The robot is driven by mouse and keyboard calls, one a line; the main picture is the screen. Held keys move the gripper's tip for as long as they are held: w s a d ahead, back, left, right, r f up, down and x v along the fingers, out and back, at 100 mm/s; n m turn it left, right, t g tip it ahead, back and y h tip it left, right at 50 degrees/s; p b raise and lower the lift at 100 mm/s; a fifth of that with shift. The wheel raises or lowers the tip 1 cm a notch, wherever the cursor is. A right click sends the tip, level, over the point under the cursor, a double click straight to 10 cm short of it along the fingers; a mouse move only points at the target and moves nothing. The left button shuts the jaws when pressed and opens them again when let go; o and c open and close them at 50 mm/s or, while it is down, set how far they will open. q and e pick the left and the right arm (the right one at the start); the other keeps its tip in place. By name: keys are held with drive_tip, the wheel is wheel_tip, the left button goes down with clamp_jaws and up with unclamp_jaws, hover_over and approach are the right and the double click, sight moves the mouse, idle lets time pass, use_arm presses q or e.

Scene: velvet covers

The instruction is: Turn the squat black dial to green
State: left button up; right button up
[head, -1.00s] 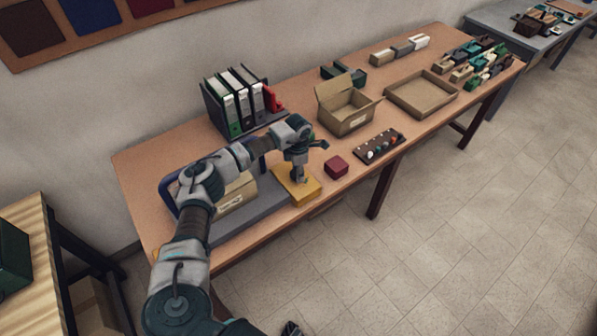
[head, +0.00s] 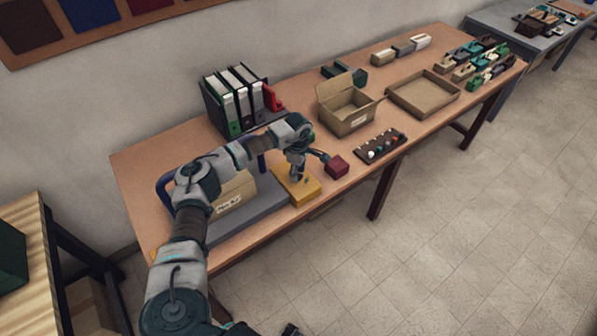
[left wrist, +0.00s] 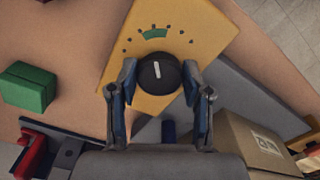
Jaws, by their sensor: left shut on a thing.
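The squat black dial (left wrist: 158,72) sits on a yellow board (left wrist: 192,35) in the left wrist view. Its white pointer line points up toward the green arc (left wrist: 155,34), with small dark marks to either side of the arc. My left gripper (left wrist: 158,82) has a finger on each side of the dial and is shut on it. In the head view the left gripper (head: 298,176) reaches down onto the yellow board (head: 308,195), and the dial is mostly hidden there. My right gripper is not clearly seen.
A dark red block (head: 337,167) stands just right of the board. A cardboard box (head: 232,197) on a grey base lies left. Binders (head: 238,104) stand behind, an open carton (head: 346,112) farther right. A green block (left wrist: 28,87) shows in the left wrist view.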

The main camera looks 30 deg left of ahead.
use_arm(q)
drive_tip(key=shift+w+a+r, duration=0.1)
drive_tip(key=shift+a+r, duration=0.05)
drive_tip(key=shift+a, duration=0.05)
drive_tip(key=o, duration=1.1)
drive_tip(key=shift+o, duration=0.3)
wheel_tip(320, 180, up, 12)
drive_tip(key=shift+a+f, duration=0.15)
drive_tip(key=shift+f, duration=0.05)
